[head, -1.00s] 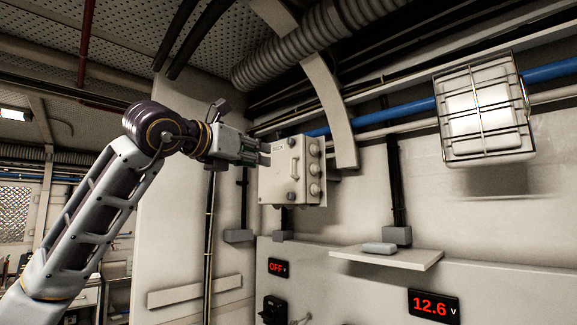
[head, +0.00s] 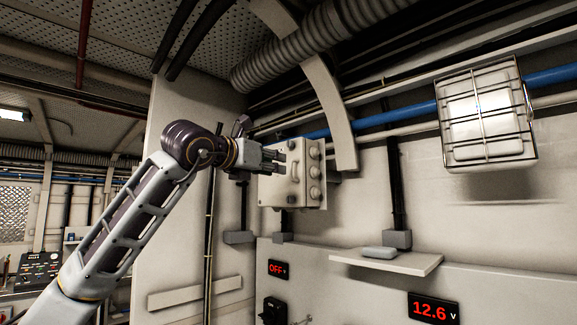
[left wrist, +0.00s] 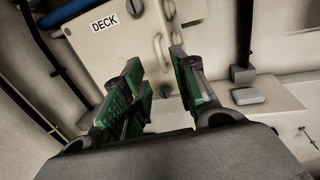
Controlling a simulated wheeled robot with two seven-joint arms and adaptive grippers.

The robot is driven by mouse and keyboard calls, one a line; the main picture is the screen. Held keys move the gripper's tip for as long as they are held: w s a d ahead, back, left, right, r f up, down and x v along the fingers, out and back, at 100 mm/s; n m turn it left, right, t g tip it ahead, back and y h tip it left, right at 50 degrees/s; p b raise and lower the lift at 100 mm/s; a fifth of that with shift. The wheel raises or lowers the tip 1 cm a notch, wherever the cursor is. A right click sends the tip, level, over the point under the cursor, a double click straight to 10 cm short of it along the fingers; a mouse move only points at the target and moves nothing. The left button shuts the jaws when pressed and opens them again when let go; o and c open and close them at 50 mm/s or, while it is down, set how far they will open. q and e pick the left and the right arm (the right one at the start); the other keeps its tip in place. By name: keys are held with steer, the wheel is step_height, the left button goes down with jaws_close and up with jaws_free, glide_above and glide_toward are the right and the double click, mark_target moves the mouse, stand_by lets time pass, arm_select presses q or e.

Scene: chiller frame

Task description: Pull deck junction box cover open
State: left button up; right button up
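The deck junction box (head: 314,190) is a pale grey box on the wall, with round fittings on its right side. Its cover (head: 268,192) looks shut. In the left wrist view the cover (left wrist: 108,48) has a DECK label and an upright bar handle (left wrist: 158,46). My left gripper (head: 279,164) is in front of the cover, overlapping its upper part in the head view. In the left wrist view its green-padded fingers (left wrist: 155,62) are open, with the handle showing between and beyond the tips. Whether they touch it I cannot tell. My right gripper is out of view.
A small shelf (head: 425,263) with a grey block (head: 379,250) juts out to the lower right. A caged lamp (head: 487,112) is at the upper right. Pipes and a curved bracket (head: 328,105) run above and behind the box.

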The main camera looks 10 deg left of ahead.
mark_target(288, 168)
arm_select(q)
steer(key=p+x, duration=0.2)
steer(key=x, duration=0.5)
steer(key=shift+w+d, duration=0.15)
steer(key=shift+w, duration=0.15)
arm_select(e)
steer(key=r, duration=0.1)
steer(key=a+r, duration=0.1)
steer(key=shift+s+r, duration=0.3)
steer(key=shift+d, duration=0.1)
arm_select(q)
steer(key=c, duration=0.6)
jaws_close()
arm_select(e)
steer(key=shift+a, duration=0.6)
